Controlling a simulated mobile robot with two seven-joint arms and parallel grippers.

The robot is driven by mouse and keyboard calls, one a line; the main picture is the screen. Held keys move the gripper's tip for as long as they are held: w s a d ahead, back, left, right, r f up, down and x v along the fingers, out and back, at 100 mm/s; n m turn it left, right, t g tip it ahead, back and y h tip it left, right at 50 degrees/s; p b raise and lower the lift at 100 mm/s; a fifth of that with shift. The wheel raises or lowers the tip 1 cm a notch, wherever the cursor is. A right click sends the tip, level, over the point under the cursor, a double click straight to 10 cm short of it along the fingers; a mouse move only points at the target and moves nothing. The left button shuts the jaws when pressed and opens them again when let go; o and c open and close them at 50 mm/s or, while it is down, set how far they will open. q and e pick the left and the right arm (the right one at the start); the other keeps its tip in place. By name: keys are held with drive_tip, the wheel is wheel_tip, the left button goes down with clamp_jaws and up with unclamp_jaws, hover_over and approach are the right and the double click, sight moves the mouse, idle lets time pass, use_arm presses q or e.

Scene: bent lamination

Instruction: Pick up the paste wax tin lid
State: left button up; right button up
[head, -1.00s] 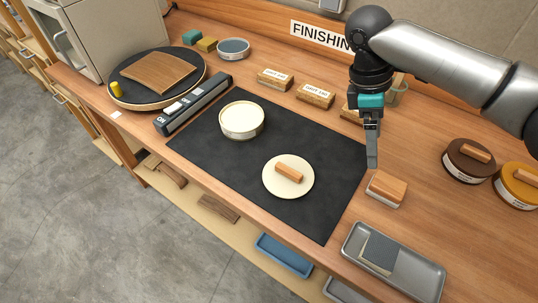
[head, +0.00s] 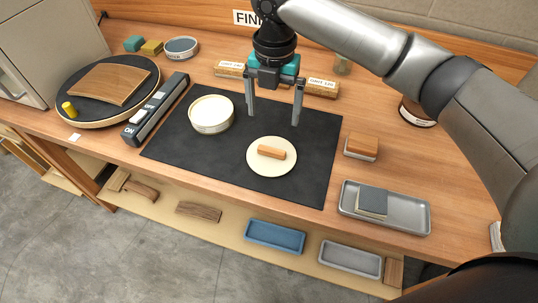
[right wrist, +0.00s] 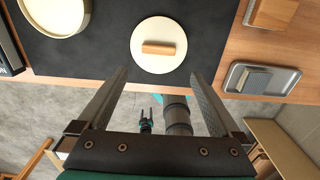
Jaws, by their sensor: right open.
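The paste wax tin lid is a cream disc with a wooden block handle (head: 271,152), lying flat on the black mat (head: 315,185). The open cream tin (head: 211,114) stands to its left and behind it. My right gripper (head: 273,117) is open and empty, pointing down over the mat, just behind the lid in the head view. In the right wrist view the lid (right wrist: 158,60) lies beyond the spread fingertips (right wrist: 158,75), roughly centred between them, its handle lying crosswise. The fingers appear clear of the lid. My left gripper does not show in the head view.
A wooden block (head: 361,147) and a metal tray (head: 412,216) with a grey pad are on the right. A dark power strip (head: 157,110) and a turntable with a curved wooden panel (head: 110,85) are on the left. Labelled blocks (head: 322,88) line the back.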

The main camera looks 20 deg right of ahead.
hover_over(272, 149)
wheel_tip(272, 149, down, 6)
drive_tip(key=shift+s+d+r+b, duration=0.1)
drive_tip(key=shift+r+b, duration=0.15)
drive_tip(key=shift+b, duration=0.1)
drive_tip(key=shift+f+b, duration=0.45)
drive_tip(key=shift+f, duration=2.8)
drive_tip(key=c, duration=1.1)
drive_tip(key=shift+r, duration=0.15)
